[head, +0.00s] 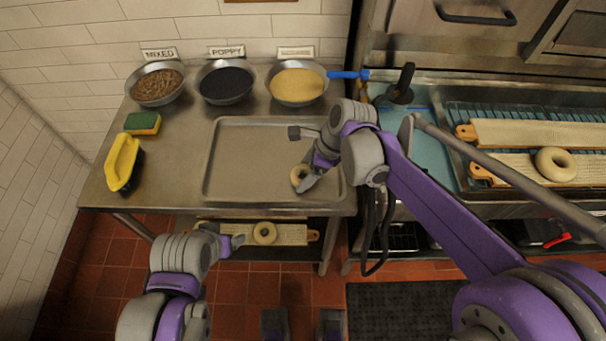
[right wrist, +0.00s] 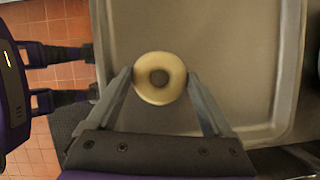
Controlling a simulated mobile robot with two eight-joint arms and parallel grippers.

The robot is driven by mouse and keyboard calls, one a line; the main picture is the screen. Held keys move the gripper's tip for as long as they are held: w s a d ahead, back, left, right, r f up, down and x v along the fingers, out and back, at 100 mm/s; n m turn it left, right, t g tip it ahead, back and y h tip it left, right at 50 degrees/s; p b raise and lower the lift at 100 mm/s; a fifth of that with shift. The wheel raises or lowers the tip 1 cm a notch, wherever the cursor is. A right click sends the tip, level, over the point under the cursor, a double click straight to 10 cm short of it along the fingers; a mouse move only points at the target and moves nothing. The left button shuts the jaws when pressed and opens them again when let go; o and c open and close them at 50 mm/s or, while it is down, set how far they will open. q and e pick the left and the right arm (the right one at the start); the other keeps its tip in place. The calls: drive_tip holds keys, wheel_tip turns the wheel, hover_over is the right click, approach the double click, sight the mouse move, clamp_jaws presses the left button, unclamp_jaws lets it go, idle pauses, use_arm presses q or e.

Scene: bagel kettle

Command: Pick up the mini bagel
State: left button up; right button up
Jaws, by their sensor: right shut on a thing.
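The mini bagel (head: 299,175) is a small pale ring over the right part of the metal tray (head: 235,160). In the right wrist view the mini bagel (right wrist: 160,58) sits between the two fingertips, touched on both sides. My right gripper (head: 304,181) is shut on it; it also shows in the right wrist view (right wrist: 160,84). I cannot tell whether the bagel rests on the tray or is just above it. My left gripper (head: 235,242) is low in front of the table, apart from the bagel, and its opening is unclear.
Bowls of mixed seeds (head: 158,86), poppy seeds (head: 225,84) and a pale topping (head: 297,85) stand behind the tray. A sponge (head: 143,123) and yellow-handled brush (head: 122,163) lie left. Another bagel (head: 265,233) is on a lower board; a larger one (head: 555,164) is right.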

drive_tip(key=shift+c, duration=0.3)
wheel_tip(320, 180, up, 10)
drive_tip(key=shift+p, duration=0.4)
